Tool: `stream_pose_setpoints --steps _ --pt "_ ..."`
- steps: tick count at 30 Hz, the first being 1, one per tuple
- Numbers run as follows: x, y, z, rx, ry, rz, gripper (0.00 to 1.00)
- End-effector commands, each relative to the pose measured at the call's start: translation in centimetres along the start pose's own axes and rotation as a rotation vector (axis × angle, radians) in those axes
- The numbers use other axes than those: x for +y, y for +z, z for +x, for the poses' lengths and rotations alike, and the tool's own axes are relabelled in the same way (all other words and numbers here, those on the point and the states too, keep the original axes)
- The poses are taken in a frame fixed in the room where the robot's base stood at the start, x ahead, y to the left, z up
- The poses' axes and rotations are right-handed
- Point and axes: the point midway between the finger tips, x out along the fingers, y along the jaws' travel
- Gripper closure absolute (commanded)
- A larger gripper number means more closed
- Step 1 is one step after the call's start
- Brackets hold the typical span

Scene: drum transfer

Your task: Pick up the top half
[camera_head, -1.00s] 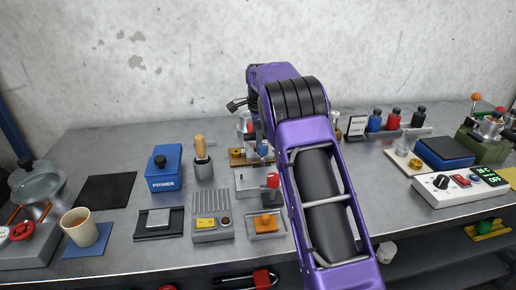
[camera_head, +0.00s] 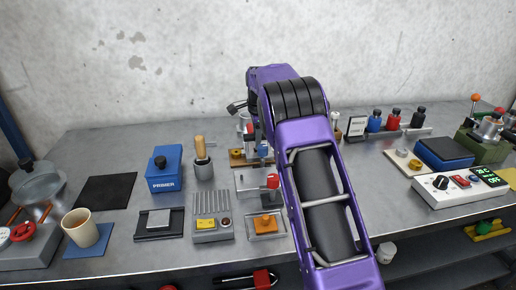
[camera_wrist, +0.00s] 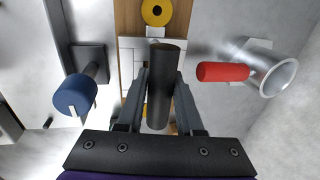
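In the wrist view, my gripper (camera_wrist: 160,82) has its two fingers on either side of a dark upright cylinder (camera_wrist: 165,80). Whether the fingers touch it is unclear. Below it lie a wooden board (camera_wrist: 129,18) and a pale plate. A blue-capped knob (camera_wrist: 74,96) is at left and a red handle (camera_wrist: 222,72) beside a metal cup (camera_wrist: 277,78) at right. In the head view, my purple arm hides most of the gripper's area, near a small fixture (camera_head: 249,145) at the back of the bench. I cannot single out a top half.
A blue PRIMER box (camera_head: 164,170), a grey cup with a wooden handle (camera_head: 203,168) and a red-knobbed press (camera_head: 272,182) stand left of my arm. Several small bottles (camera_head: 396,118) and a white control box (camera_head: 460,188) are at right. A black mat (camera_head: 105,191) is bare.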

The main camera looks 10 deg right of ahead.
Motion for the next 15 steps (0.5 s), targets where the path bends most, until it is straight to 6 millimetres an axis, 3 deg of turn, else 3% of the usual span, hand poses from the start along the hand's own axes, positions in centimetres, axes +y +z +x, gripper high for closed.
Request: stream_pose_setpoints --steps 1,5,15 --pt "0.03 -0.01 0.01 0.0 0.001 0.0 0.77" --pt "0.04 -0.01 0.02 0.0 0.002 0.0 1.0" --pt "0.06 -0.01 0.04 0.0 0.002 0.0 1.0"
